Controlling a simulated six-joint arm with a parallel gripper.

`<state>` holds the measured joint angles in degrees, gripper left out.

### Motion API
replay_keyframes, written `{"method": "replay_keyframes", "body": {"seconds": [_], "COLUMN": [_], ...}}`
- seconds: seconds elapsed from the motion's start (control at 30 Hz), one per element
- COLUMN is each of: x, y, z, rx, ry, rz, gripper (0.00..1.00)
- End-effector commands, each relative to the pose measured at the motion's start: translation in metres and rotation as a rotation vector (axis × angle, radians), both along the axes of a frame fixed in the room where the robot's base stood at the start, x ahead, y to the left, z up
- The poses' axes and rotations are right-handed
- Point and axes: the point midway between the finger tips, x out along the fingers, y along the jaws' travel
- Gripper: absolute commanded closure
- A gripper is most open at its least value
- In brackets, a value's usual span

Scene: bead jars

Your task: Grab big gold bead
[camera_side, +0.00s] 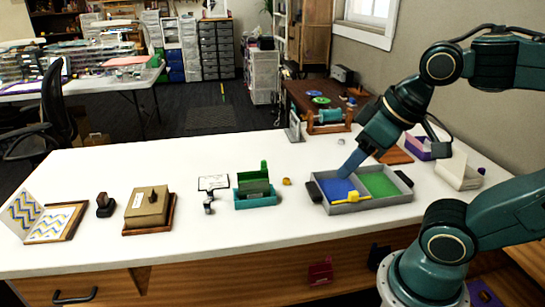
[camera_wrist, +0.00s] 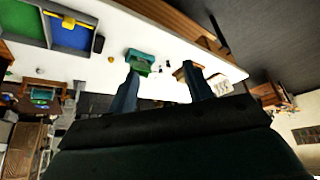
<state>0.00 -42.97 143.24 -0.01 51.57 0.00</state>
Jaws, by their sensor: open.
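A small gold bead (camera_side: 287,181) lies on the white table between the teal card holder and the divided tray. It also shows small in the wrist view (camera_wrist: 111,59). My gripper (camera_side: 349,168) is to the right of the gold bead, over the back of the tray's blue compartment, apart from the bead. In the wrist view my gripper's two fingers (camera_wrist: 160,70) stand wide apart with nothing between them.
The grey tray (camera_side: 368,204) has blue and green compartments and a yellow scoop-like piece (camera_side: 352,197). The teal holder (camera_side: 256,201) stands left of the bead. Further left are a small stand (camera_side: 209,205), a brown box (camera_side: 148,207) and a patterned book (camera_side: 48,225). The table front is clear.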

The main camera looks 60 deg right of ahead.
Motion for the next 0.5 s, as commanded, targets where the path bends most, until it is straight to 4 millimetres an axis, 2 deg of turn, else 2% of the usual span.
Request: {"method": "replay_keyframes", "body": {"seconds": [0.3,0.5], "x": [0.001,0.013], "y": [0.0,-0.004], "z": [0.001,0.006], "rx": [-0.003,-0.034], "ry": [0.001,0.019], "rz": [0.004,0.046], "gripper": [0.49,0.49]}}
